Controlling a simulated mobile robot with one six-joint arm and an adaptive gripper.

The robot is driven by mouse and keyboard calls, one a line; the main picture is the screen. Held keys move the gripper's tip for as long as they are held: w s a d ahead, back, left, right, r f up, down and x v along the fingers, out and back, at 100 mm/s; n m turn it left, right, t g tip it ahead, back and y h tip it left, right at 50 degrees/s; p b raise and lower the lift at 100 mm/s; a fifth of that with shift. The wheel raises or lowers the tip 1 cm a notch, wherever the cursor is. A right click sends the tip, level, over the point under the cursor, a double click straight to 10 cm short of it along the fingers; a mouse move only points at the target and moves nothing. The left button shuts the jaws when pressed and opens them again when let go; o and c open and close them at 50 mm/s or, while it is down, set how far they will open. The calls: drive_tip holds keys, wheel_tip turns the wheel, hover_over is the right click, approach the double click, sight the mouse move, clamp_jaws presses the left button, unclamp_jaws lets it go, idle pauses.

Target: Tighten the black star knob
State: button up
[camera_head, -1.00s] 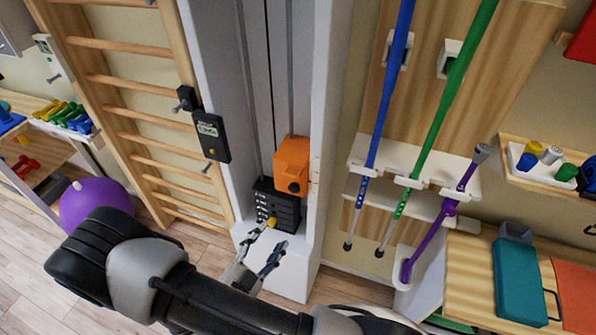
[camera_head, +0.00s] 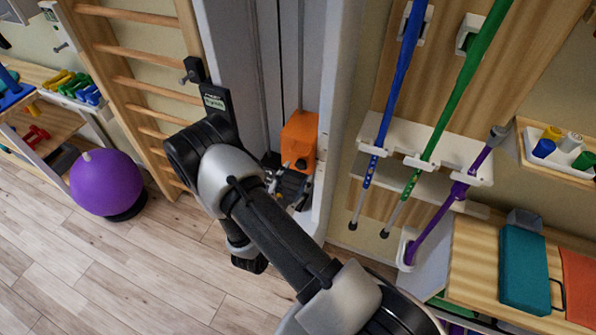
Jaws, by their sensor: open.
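An orange block (camera_head: 299,134) sits on the white upright frame of the weight machine. A small dark knob (camera_head: 301,164) shows low on its front; its star shape is too small to make out. My gripper (camera_head: 290,186) is just below the block and the knob, in front of the black weight stack. Its fingers are apart, and I see nothing between them. My own arm crosses in front and hides part of the gripper and most of the weight stack. I cannot tell whether a finger touches the knob.
Wooden wall bars (camera_head: 130,80) stand to the left, with a dark device (camera_head: 216,102) partly behind my arm. A purple ball (camera_head: 106,183) lies on the floor at left. Blue, green (camera_head: 455,85) and purple poles hang in a white rack (camera_head: 400,137) at right. Floor at lower left is clear.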

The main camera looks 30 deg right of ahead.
sight(300, 167)
drive_tip(key=shift+x, duration=1.7)
drive_tip(key=shift+c, duration=0.6)
drive_tip(key=c, duration=0.9)
